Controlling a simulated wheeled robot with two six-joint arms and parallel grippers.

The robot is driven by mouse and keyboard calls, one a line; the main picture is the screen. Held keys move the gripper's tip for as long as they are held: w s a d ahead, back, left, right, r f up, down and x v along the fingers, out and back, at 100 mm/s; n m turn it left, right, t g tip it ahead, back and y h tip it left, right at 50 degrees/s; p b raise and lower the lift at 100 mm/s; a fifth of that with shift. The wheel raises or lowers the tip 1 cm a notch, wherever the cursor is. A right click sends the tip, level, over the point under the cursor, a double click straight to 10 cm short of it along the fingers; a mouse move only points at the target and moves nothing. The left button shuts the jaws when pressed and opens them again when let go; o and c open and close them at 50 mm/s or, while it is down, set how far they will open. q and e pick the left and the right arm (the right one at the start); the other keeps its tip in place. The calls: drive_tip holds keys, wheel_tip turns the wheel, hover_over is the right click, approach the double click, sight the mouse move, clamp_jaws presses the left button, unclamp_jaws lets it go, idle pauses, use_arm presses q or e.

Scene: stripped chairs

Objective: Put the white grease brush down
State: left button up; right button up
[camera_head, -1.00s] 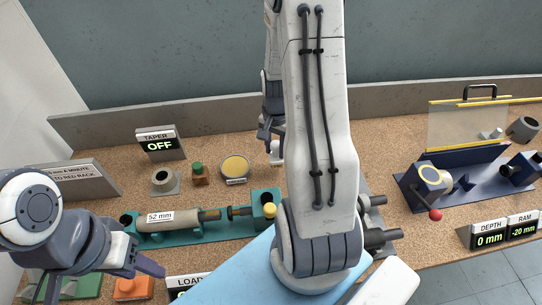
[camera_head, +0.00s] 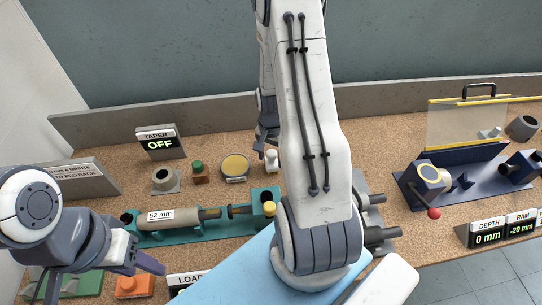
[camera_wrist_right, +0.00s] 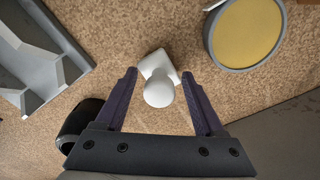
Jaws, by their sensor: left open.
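The white grease brush (camera_head: 271,160) stands on the cork-coloured bench top just right of the round tin of yellow grease (camera_head: 235,167). In the right wrist view the brush (camera_wrist_right: 158,88) shows a round knob above a squarish white base. My right gripper (camera_wrist_right: 159,76) is open around it, with a gap between each finger and the brush. In the head view my right gripper (camera_head: 266,143) is partly hidden behind my own arm. My left gripper (camera_head: 100,276) is open and empty at the lower left, over the front of the bench.
The grease tin (camera_wrist_right: 247,32) lies close to the brush. A grey fixture (camera_wrist_right: 38,62) is on its other side. A green fixture with a shaft (camera_head: 175,220) stands in front. A TAPER display (camera_head: 160,142) is behind, and a blue press (camera_head: 470,180) stands at the right.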

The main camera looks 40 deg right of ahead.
wheel_tip(320, 180, up, 12)
drive_tip(key=shift+r, duration=0.2)
idle(0.5)
drive_tip(key=s+a+r+n, duration=0.1)
drive_tip(key=a+r+n, duration=0.3)
drive_tip(key=a, duration=0.5)
drive_tip(key=s+a+r+n, duration=0.1)
drive_tip(key=a+n, duration=0.4)
drive_tip(key=a, duration=0.4)
drive_tip(key=s+a+r+n+y, duration=0.1)
drive_tip(key=s+a+r+n, duration=0.2)
drive_tip(key=s+a+n, duration=0.9)
drive_tip(key=shift+s+a, duration=0.35)
drive_tip(key=shift+s, duration=0.8)
drive_tip(key=shift+c, duration=0.3)
